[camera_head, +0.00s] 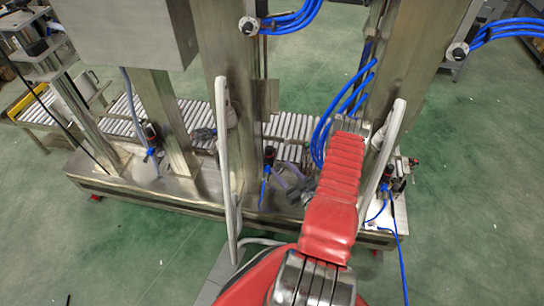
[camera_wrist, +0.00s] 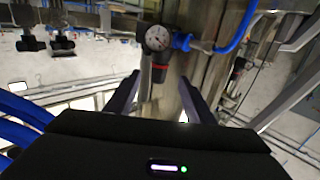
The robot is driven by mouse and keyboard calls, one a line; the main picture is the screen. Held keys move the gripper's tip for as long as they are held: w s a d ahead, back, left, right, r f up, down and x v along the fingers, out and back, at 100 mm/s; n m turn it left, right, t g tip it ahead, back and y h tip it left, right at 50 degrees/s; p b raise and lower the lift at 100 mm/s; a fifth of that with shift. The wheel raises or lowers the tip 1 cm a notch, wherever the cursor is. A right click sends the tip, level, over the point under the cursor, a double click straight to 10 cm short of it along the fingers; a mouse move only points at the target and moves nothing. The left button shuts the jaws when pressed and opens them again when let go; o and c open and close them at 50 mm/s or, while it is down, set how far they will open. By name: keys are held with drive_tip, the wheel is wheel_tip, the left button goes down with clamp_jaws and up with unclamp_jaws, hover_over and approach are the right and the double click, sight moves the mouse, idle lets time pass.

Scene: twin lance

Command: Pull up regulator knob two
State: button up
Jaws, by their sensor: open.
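In the camera_head view, regulators with black knobs stand along the machine: one at the left (camera_head: 151,135), one in the middle (camera_head: 269,155) and one at the right (camera_head: 388,174). In the camera_wrist view, a regulator with a round white gauge (camera_wrist: 156,38) is ahead, its black knob (camera_wrist: 160,59) marked by a red ring and pointing towards my gripper (camera_wrist: 159,78). My gripper is open, with one dark finger on each side of the line to the knob. The knob appears beyond or level with the fingertips; I cannot tell any contact. The camera_wrist view does not show which regulator this is.
A blue hose (camera_wrist: 235,30) runs from the regulator's right side. Steel columns (camera_head: 170,110) and a roller conveyor (camera_head: 290,127) stand around the regulators. Blue hoses (camera_head: 320,135) hang near my red arm. Green floor (camera_head: 470,200) is clear at the right.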

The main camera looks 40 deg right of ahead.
sight(271, 156)
drive_tip(key=w, duration=0.5)
drive_tip(key=w+d, duration=0.1)
drive_tip(key=w, duration=0.2)
drive_tip(key=shift+w+d, duration=0.1)
drive_tip(key=shift+w, duration=0.25)
drive_tip(key=shift+c, duration=0.3)
clamp_jaws()
